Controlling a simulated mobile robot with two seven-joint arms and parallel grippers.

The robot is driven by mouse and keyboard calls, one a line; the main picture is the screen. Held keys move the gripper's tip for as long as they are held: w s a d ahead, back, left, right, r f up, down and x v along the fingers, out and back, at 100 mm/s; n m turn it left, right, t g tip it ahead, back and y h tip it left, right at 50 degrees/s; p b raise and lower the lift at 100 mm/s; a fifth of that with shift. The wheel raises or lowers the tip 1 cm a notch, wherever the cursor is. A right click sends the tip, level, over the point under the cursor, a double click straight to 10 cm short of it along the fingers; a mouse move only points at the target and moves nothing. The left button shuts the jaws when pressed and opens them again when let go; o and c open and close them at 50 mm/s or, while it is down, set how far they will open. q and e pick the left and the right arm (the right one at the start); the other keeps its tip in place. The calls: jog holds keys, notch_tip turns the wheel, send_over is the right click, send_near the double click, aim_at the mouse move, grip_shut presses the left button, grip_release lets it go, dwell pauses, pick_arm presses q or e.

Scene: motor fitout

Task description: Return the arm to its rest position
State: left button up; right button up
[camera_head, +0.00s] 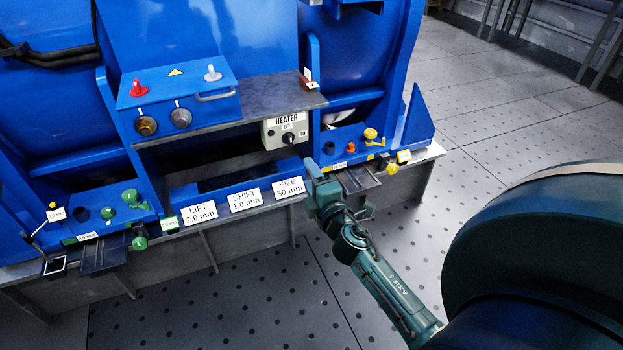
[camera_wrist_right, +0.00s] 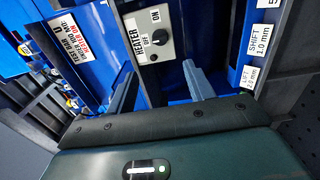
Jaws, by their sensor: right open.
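My right arm reaches in from the lower right of the head view. Its gripper (camera_head: 316,174) is at the front edge of the blue machine (camera_head: 215,35), close to the SIZE 50 mm label (camera_head: 289,188). In the right wrist view the two grey fingers of the gripper (camera_wrist_right: 160,72) stand apart with nothing between them. They point toward the machine's front, with the heater switch box (camera_wrist_right: 155,42) seen beyond the gap. I cannot tell whether the fingers touch the machine. My left gripper does not show.
The heater box (camera_head: 286,131) sits under a grey shelf (camera_head: 245,106). A right-hand block with a yellow knob (camera_head: 370,134) and a left-hand block with green knobs (camera_head: 129,196) flank the LIFT label (camera_head: 199,212) and SHIFT label (camera_head: 245,200).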

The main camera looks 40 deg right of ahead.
dwell(0.4)
jog(key=s+a+r+m+g+y+p, duration=0.3)
jog(key=s+a+m+p, duration=0.3)
jog(key=s+a+p, duration=0.3)
jog(key=s+a+r+m+g+y+p, duration=0.4)
jog(key=s+a+m+p, duration=0.2)
jog(key=s+a+p, duration=0.4)
jog(key=shift+s+r+m+p, duration=0.2)
jog(key=shift+s+m+p, duration=0.2)
jog(key=shift+s+p, duration=0.5)
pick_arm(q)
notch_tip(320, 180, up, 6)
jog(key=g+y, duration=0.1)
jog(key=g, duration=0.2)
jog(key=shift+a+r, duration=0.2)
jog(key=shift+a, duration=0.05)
pick_arm(e)
jog(key=shift+c, duration=0.4)
